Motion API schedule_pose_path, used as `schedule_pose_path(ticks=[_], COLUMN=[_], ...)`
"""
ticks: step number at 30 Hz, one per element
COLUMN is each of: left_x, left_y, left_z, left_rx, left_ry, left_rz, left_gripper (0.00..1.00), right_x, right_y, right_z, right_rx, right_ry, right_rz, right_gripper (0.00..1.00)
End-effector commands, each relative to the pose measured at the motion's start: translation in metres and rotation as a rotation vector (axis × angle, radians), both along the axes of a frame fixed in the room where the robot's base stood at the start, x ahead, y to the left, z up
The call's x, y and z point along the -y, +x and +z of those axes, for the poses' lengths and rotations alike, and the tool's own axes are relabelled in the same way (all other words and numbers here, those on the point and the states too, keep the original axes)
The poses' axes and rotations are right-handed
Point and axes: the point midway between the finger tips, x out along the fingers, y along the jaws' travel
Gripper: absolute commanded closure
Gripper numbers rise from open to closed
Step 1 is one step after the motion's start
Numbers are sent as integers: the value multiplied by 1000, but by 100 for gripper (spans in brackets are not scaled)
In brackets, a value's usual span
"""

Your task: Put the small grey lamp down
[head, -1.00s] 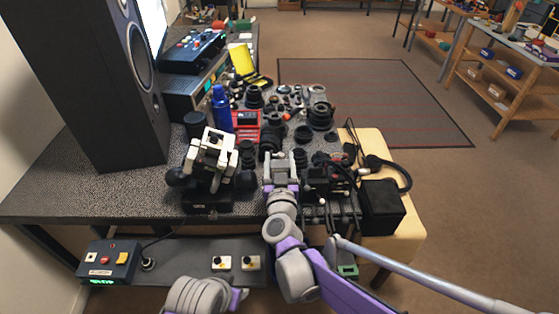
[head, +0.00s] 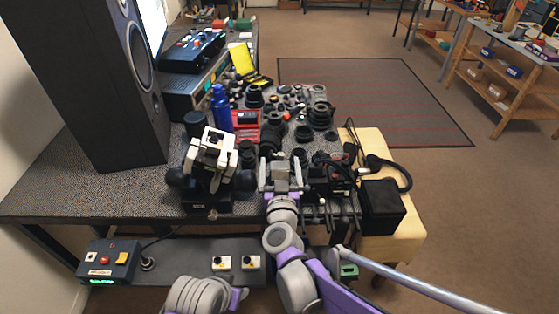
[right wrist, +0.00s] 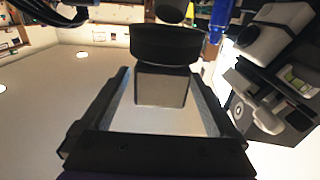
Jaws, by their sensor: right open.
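My right gripper (head: 281,179) is at the front of the bench, with its two fingers spread apart. In the right wrist view its fingers (right wrist: 150,115) stand wide on either side of a small grey block-shaped thing (right wrist: 160,88), which seems to be the small grey lamp. A gap shows on both sides of it. A black round part (right wrist: 165,45) sits just beyond the block; I cannot tell if they are joined. In the head view the lamp is hard to make out between the fingers. My left gripper is out of the picture.
A white and black microscope (head: 212,155) stands left of my right gripper. Black equipment with cables (head: 330,180) stands close on its right. A blue bottle (head: 221,108), a red box (head: 246,124) and several lens parts (head: 319,115) crowd the bench behind. The front left bench top is clear.

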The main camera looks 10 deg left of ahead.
Motion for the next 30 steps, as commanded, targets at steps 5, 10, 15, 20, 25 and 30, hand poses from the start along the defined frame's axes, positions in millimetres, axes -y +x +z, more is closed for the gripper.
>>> schedule_pose_path(ticks=[5, 10, 15, 20, 25, 30], left_x=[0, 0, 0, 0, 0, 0], left_y=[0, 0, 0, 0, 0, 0], left_z=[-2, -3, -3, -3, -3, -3], left_rx=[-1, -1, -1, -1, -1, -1], left_ry=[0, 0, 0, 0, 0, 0], left_rz=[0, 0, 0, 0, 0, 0], left_gripper=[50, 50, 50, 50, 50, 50], right_x=[11, 20, 25, 27, 27, 46], right_y=[-42, -72, -89, -94, -94, -94], right_z=[0, -1, 0, -1, 0, 8], right_rx=[0, 0, -1, 0, 0, -20], right_ry=[1, 1, 1, 0, 0, -4], right_rz=[3, 2, 2, 1, 2, 75], right_gripper=[5, 5, 5, 5, 5, 5])
